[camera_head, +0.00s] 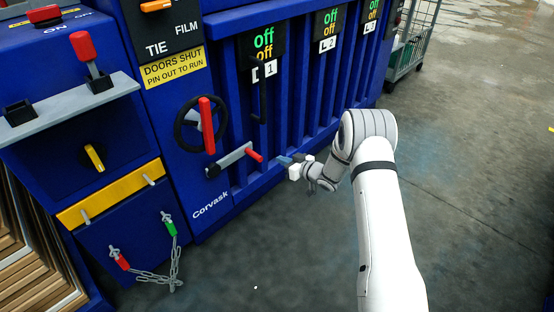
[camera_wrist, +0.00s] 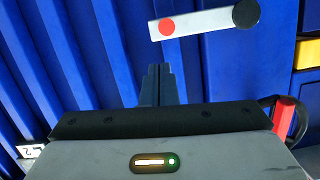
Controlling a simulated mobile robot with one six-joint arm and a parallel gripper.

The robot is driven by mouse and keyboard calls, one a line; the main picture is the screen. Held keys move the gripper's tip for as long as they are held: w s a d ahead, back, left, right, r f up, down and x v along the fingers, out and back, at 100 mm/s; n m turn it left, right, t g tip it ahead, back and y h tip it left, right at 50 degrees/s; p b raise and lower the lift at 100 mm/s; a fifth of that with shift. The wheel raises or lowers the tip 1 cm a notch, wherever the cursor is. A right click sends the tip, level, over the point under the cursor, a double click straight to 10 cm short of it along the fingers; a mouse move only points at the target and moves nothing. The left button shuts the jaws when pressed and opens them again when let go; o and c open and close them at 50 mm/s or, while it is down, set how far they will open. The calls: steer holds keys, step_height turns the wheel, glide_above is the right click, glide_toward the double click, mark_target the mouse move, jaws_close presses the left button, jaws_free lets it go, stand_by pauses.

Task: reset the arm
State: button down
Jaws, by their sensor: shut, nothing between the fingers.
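My white arm (camera_head: 385,220) reaches forward from the lower right in the head view. My gripper (camera_head: 280,159) is shut and empty, in front of the blue machine (camera_head: 300,95). In the head view its tip appears close to the red knob of a grey crank lever (camera_head: 236,159); whether they touch is unclear. In the wrist view the gripper fingers (camera_wrist: 157,72) are together, pointing at the blue ribbed front. The crank lever (camera_wrist: 208,24) shows beyond the fingertips there, its red end at left and its dark pivot at right.
A black wheel with a red handle (camera_head: 207,125) is above the crank. A grey shelf (camera_head: 70,108) with a red-knobbed lever juts out at left. A chain (camera_head: 160,278) with red and green ends hangs below. A wire cart (camera_head: 412,40) stands behind. Floor at right is clear.

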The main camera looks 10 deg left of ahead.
stand_by(0.3)
